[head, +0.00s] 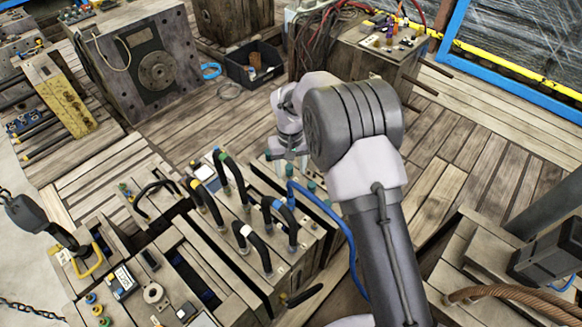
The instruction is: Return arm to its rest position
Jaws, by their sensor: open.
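My arm reaches up from the lower right of the head view, bends at a large dark grey joint, and folds over to the left. My gripper (287,155) hangs below the light grey wrist, pointing down. It looks open, with nothing seen between its fingers. It is above the back part of a mould block (262,262) fitted with black hoses. The arm hides part of the floor behind it, and the small picture of the fingers does not show their exact height above the block.
Black hoses (232,180) arch up left of my gripper, and a blue hose (325,212) passes close to my forearm. A dark bin (254,66) and a large mould (146,65) stand behind. A thick rope (510,291) lies at lower right. The plank floor (455,150) to the right is clear.

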